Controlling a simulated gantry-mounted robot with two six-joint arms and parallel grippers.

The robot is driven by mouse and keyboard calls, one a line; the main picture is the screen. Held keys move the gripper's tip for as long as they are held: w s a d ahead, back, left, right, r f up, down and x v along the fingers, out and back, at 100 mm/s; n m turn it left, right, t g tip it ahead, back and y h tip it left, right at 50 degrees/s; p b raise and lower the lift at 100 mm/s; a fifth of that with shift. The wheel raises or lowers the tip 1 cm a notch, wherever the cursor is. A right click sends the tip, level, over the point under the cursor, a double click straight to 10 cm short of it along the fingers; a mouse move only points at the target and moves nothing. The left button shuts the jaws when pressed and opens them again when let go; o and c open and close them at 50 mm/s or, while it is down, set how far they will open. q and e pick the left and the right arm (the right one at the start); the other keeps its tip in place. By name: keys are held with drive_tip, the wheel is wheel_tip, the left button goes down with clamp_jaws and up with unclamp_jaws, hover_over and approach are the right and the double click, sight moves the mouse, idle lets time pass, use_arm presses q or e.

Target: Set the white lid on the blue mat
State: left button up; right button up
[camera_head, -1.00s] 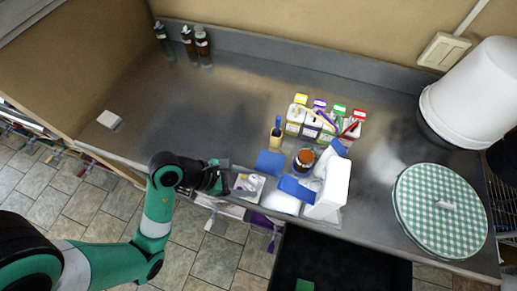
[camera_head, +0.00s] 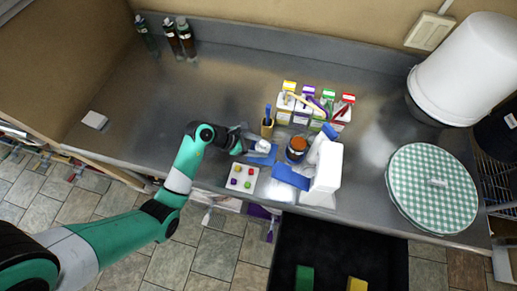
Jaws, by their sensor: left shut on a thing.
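The white lid (camera_head: 262,147) is held at the tips of my left gripper (camera_head: 251,143), which is shut on it. The lid is over the left blue mat (camera_head: 265,158), near its upper edge. I cannot tell whether the lid touches the mat. A second blue piece (camera_head: 290,177) lies to the right, in front of the brown jar with the orange top (camera_head: 297,147). My right gripper is out of view.
A white tray with coloured dots (camera_head: 241,181) sits at the counter's front edge. A cup holding a blue tool (camera_head: 267,128), small labelled cartons (camera_head: 303,113) and a white box (camera_head: 326,172) stand close by. The counter's left side is mostly clear.

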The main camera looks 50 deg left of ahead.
sight(258, 149)
use_arm(q)
drive_tip(key=shift+w+a+f, duration=0.1)
drive_tip(key=shift+w+f, duration=0.1)
drive_tip(key=shift+f, duration=0.15)
drive_tip(key=shift+s+f, duration=0.1)
drive_tip(key=shift+f, duration=1.3)
drive_tip(key=shift+f, duration=0.1)
drive_tip(key=o, duration=1.3)
drive_tip(key=shift+o, duration=0.2)
drive_tip(key=shift+r, duration=0.25)
drive_tip(key=p+v, duration=0.1)
drive_tip(key=v, duration=1.1)
